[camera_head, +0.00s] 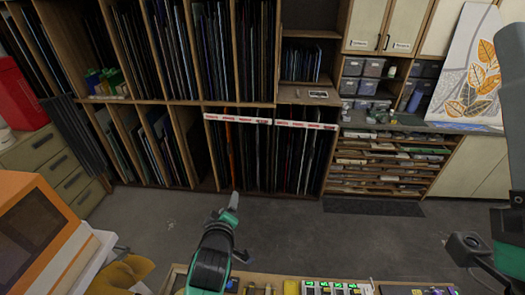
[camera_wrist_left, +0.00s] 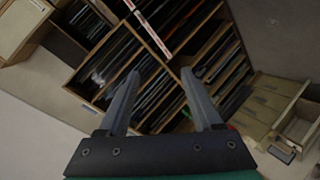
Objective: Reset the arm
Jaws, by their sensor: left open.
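My left gripper (camera_head: 238,228) reaches up from the bottom middle of the head view, over the grey floor in front of the racks. In the left wrist view, the left gripper (camera_wrist_left: 160,74) shows two grey fingers spread apart with nothing between them. Both fingers are clear of the shelving behind. My right arm (camera_head: 508,235) comes down along the right edge of the head view. Its fingers do not show.
Tall wooden racks (camera_head: 205,104) packed with upright sheets line the back. A worktable (camera_head: 178,284) with tools and small items crosses the bottom edge. An orange-and-white machine (camera_head: 40,235) stands at left. The grey floor (camera_head: 330,235) between is clear.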

